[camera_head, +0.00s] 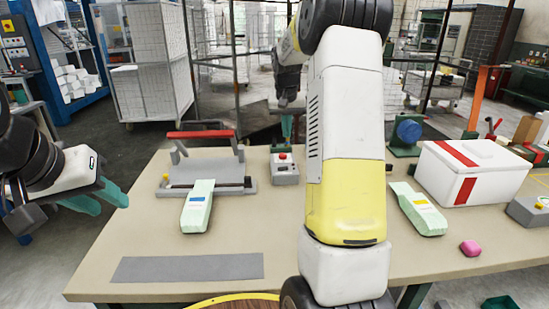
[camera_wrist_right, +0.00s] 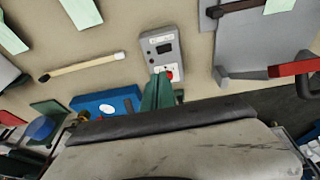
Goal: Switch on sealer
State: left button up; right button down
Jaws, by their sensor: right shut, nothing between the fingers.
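The sealer (camera_head: 200,170) stands on the table left of centre, with a grey base and a raised red handle (camera_head: 201,134). It also shows at the right of the right wrist view (camera_wrist_right: 262,73). A grey control box (camera_head: 285,174) with a red button (camera_head: 283,156) stands just right of it. My right gripper (camera_wrist_right: 160,76) is shut and empty, its green fingertips over the box beside the red button; contact cannot be told. In the head view its fingers (camera_head: 287,130) are behind the box's top. My left gripper (camera_head: 113,200) is open and empty, off the table's left side.
A mint pouch (camera_head: 196,208) lies before the sealer, another (camera_head: 420,210) at right. My right arm hides the table's middle.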

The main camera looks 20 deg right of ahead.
aim_at(287, 167)
jog(key=x, duration=0.8)
jog(key=s+x, duration=0.1)
jog(key=x, duration=0.4)
jog(key=shift+s+f, duration=0.1)
jog(key=shift+f, duration=0.45)
jog(key=shift+s+d+f+y, duration=0.1)
jog(key=shift+d+f+y, duration=0.2)
jog(key=shift+f, duration=0.05)
jog(key=shift+a, duration=0.2)
jog(key=shift+r, duration=0.1)
jog(key=shift+w+a+r, duration=0.25)
jog(key=shift+a, duration=0.45)
